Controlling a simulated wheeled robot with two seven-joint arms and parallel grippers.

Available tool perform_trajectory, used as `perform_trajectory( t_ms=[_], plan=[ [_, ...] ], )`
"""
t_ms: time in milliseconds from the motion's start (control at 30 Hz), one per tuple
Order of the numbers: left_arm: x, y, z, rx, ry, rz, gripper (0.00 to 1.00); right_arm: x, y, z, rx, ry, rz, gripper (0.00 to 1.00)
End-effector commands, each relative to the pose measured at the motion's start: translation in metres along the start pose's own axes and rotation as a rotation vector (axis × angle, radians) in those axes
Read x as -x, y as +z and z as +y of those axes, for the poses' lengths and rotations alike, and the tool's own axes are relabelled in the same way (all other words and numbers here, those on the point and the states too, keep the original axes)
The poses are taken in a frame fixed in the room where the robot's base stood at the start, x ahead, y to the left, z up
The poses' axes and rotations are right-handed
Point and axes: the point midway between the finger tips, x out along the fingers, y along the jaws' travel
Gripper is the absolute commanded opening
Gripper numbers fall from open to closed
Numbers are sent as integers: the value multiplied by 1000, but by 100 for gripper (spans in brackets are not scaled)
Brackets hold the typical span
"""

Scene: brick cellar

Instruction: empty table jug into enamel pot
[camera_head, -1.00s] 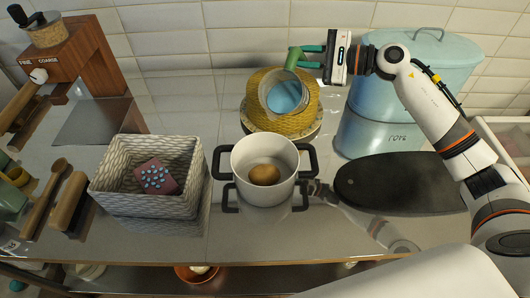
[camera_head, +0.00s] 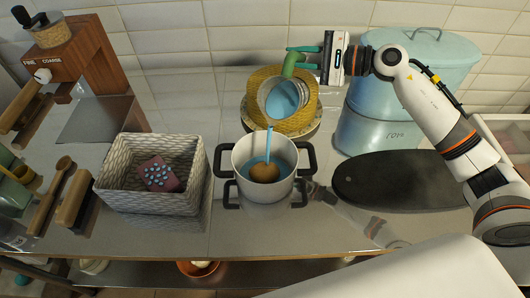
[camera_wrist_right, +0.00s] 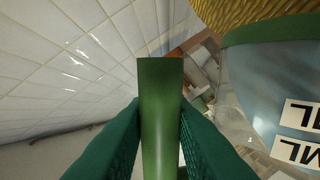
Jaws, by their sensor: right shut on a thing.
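The table jug (camera_head: 283,99) is tilted forward, its mouth toward the enamel pot, with blue liquid inside. A thin blue stream (camera_head: 268,143) falls from its lip into the pot. The white enamel pot (camera_head: 243,184) has black handles and stands on the counter. Blue liquid and a brown round thing (camera_head: 264,172) are in it. My right gripper (camera_head: 301,56) is shut on the jug's green handle. In the right wrist view the green handle (camera_wrist_right: 160,110) is between the fingers, with the clear jug wall (camera_wrist_right: 265,90) at right. My left gripper is not in view.
A yellow woven thing (camera_head: 302,119) stands right behind the jug. A woven basket (camera_head: 152,201) holding a pink, blue-dotted thing is left of the pot. A dark board (camera_head: 400,181) and a pale blue bin (camera_head: 372,128) are right. A wooden grinder (camera_head: 82,52) stands back left.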

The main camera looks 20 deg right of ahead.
Motion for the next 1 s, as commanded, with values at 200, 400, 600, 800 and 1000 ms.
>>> perform_trajectory(
  t_ms=[200, 400, 600, 800, 1000],
  plan=[
    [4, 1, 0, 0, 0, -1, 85, 1, -4, 2, 21, 3, -3, 0],
    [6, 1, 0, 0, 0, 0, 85, 0, -5, 1, 37, 3, -6, 0],
    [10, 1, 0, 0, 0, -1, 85, 0, -8, 1, 59, 3, -10, 0],
    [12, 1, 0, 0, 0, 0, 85, 0, -9, 0, 80, 3, -14, 0],
    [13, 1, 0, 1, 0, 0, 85, 0, -10, 0, 90, 2, -17, 0]
  ],
)
